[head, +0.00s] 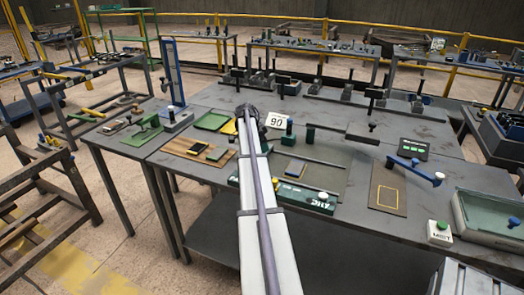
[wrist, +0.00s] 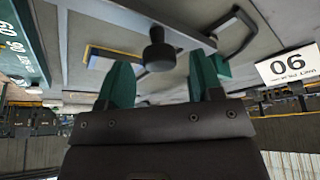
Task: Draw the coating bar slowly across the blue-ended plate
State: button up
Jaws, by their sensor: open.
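A black knob (wrist: 157,50) shows beyond the gap between the fingers; I cannot tell how far off. In the head view my arm hides most of my gripper.
A white number card (head: 276,120) stands behind the bed. A wooden board (head: 180,146) with small plates lies left of my arm. A blue handled bar (head: 415,170), a yellow-outlined mat (head: 388,196) and a glass-topped tray (head: 490,215) are at the right.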

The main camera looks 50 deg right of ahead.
jog(key=shift+s+d+f+b, duration=0.1)
jog(key=shift+d+f+b, duration=0.1)
jog(key=shift+f+b, duration=0.25)
jog(key=shift+f, duration=0.1)
grip_shut()
